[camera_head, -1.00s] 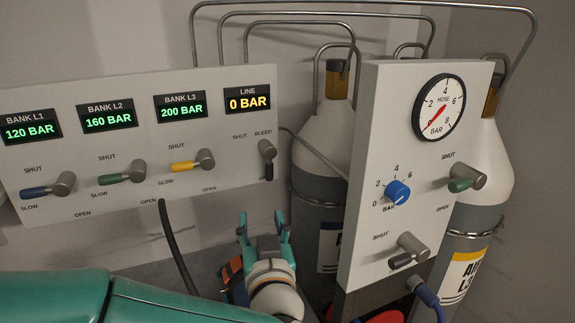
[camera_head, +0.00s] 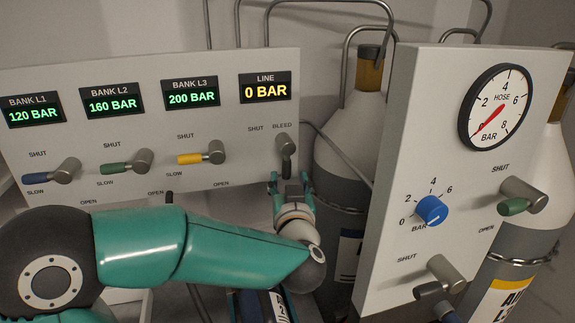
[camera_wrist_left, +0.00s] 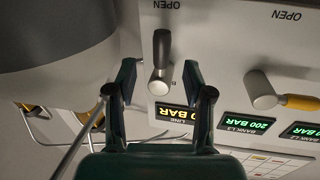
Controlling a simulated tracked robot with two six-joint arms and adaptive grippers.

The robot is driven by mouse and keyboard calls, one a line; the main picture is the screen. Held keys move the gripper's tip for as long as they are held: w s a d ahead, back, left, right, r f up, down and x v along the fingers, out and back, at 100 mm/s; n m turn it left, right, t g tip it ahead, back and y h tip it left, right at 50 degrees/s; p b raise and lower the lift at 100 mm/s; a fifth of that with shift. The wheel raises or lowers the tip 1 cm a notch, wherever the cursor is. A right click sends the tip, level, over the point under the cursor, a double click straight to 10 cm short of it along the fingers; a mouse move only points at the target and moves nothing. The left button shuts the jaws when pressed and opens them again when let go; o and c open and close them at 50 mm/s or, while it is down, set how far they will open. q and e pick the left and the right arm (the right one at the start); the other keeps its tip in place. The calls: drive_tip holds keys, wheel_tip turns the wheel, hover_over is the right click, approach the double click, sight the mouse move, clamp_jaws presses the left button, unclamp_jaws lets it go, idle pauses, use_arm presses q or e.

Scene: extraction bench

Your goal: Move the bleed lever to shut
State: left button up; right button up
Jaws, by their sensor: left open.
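The bleed lever (camera_head: 285,148) is at the right end of the wide panel, under the LINE display. It has a grey hub and a dark handle pointing down; SHUT is printed to its upper left and BLEED just above it. My left gripper (camera_head: 289,181) is just below the lever, fingers pointing up toward it, open and empty. In the left wrist view, which is upside down, the lever (camera_wrist_left: 161,52) appears between the two spread fingers (camera_wrist_left: 158,74). I cannot tell how far apart they are in depth. My right gripper is not in view.
Blue, green and yellow bank levers (camera_head: 202,155) line the panel (camera_head: 225,205) to the left. A nearer panel (camera_head: 395,265) with a gauge, blue knob (camera_head: 431,210) and two more levers stands to the right. Gas cylinders (camera_head: 345,150) stand behind.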

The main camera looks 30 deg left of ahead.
sight(287, 171)
use_arm(q)
drive_tip(key=p+x, duration=0.1)
drive_tip(key=x, duration=0.5)
drive_tip(key=shift+a, duration=0.1)
clamp_jaws()
